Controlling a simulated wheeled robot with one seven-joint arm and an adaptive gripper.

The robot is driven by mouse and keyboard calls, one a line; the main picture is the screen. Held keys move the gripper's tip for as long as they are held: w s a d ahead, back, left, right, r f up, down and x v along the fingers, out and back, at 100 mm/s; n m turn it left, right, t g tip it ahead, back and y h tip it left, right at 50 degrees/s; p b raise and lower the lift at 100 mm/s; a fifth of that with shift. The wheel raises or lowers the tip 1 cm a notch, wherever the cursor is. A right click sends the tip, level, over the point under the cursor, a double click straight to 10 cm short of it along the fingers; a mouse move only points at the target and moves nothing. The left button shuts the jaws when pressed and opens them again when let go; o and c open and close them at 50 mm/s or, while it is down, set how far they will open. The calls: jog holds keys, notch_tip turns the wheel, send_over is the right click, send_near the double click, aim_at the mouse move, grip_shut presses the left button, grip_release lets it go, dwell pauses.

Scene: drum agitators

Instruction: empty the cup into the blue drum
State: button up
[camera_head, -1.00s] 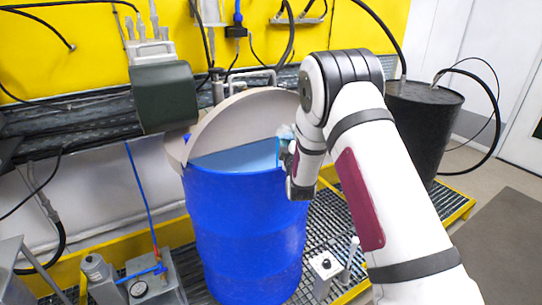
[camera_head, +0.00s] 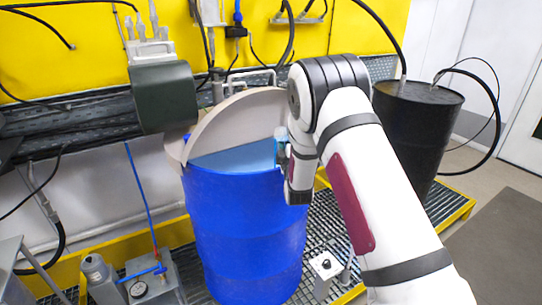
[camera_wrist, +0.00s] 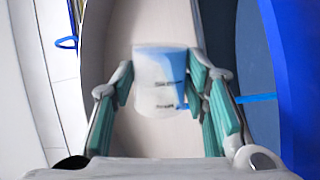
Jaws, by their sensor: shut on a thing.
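The blue drum (camera_head: 245,235) stands in the middle of the head view, its top partly open, with a pale lid (camera_head: 235,118) raised along its back left side. My gripper (camera_head: 281,148) is at the drum's right rim, mostly hidden behind my wrist. In the wrist view my gripper (camera_wrist: 165,88) is shut on the cup (camera_wrist: 158,75), a whitish vessel with a blue patch and dark print, between its green finger pads. The drum's blue wall (camera_wrist: 300,70) shows at the right of that view. The cup's contents cannot be made out.
A black drum (camera_head: 418,125) stands at the right with hoses. A dark green box (camera_head: 163,97) hangs left of the lid. A small device with a gauge (camera_head: 150,287) and a knobbed box (camera_head: 326,266) sit low in front. Grating lies around the blue drum.

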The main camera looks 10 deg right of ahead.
jog(key=shift+a+f+n, duration=0.15)
jog(key=shift+a+n, duration=0.1)
jog(key=shift+n, duration=0.15)
jog(key=shift+a+r+n+t+y, duration=0.1)
jog(key=shift+r+n+t+y, duration=0.05)
jog(key=shift+n, duration=0.45)
jog(key=shift+a+r+n+t+y, duration=0.1)
jog(key=shift+r+n+t+y, duration=0.05)
jog(key=shift+n, duration=0.45)
dwell(0.6)
jog(key=shift+d+f+m, duration=0.15)
jog(key=shift+d+m, duration=0.15)
jog(key=shift+m, duration=0.5)
jog(key=shift+d+m+h, duration=0.4)
jog(key=shift+m, duration=0.5)
jog(key=shift+a+g, duration=0.15)
jog(key=shift+g, duration=0.25)
